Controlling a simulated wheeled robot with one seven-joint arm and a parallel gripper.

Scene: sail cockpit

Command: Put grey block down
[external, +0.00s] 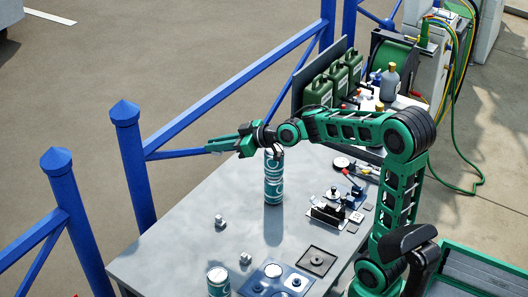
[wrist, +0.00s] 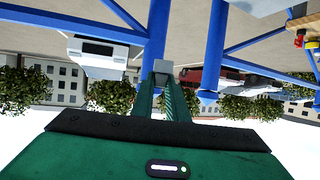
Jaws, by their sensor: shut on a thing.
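My gripper (external: 211,148) is stretched out level to the left, above the far edge of the grey table (external: 185,245) beside the blue railing. In the wrist view, the fingers of my gripper (wrist: 163,78) are shut on a small grey block (wrist: 163,67) at their tips. The block is clear of any surface there. In the external view it is too small to make out at the fingertips.
A stack of teal-and-white cans (external: 273,178) stands on the table under my forearm. Another can (external: 218,280), small metal pieces (external: 220,221), a blue tray (external: 255,285) and a dark square plate (external: 316,261) are nearer. Blue railing (external: 240,80) runs along the far side. The table's left part is bare.

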